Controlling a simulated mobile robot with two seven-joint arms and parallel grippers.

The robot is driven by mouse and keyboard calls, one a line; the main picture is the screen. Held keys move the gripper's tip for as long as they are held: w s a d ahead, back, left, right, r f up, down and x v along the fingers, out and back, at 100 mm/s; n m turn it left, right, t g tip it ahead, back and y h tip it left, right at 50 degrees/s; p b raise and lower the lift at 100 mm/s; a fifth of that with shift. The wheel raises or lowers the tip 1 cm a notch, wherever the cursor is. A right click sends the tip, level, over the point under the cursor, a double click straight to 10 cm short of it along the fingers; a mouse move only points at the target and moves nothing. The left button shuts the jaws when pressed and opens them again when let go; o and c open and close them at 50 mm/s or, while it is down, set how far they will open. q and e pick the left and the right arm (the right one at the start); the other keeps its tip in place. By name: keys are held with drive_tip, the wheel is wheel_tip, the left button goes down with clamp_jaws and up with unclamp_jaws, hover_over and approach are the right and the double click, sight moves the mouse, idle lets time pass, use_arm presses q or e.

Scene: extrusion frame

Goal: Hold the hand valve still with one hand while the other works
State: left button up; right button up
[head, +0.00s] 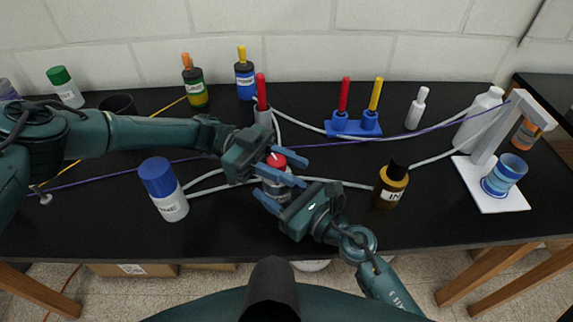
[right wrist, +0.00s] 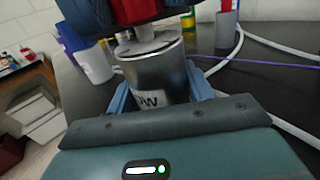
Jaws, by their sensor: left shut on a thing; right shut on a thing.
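The hand valve stands on the black bench in the middle of the head view. It has a grey metal body (head: 277,191) with a label and a red knob (head: 277,160) on top. My left gripper (head: 284,163) comes from the left and is shut on the red knob. My right gripper (head: 281,193) comes from the front and is shut on the body. In the right wrist view the silver body (right wrist: 158,78) sits between the right fingers, its label partly hidden. My left gripper (right wrist: 125,18) covers the top there.
A blue-capped bottle (head: 164,190) stands left of the valve and a brown bottle (head: 391,187) right. White hoses (head: 345,183) and a purple cord (head: 415,130) cross the bench. A blue rack (head: 353,126) is behind; a white stand (head: 489,150) is far right.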

use_arm(q)
drive_tip(key=c, duration=0.4)
drive_tip(key=m+g+y, duration=0.2)
drive_tip(key=g, duration=0.1)
drive_tip(key=shift+s+f+m, duration=0.1)
drive_tip(key=shift+s+m, duration=0.05)
drive_tip(key=shift+m, duration=0.15)
drive_tip(key=shift+s+a+m+g+y, duration=0.1)
drive_tip(key=shift+a+m+g+y, duration=0.05)
drive_tip(key=shift+m+g+y, duration=0.5)
drive_tip(key=shift+s+a+m+g+y, duration=0.15)
drive_tip(key=shift+m+g+y, duration=0.25)
drive_tip(key=shift+y, duration=0.35)
drive_tip(key=shift+w, duration=0.1)
drive_tip(key=o, duration=1)
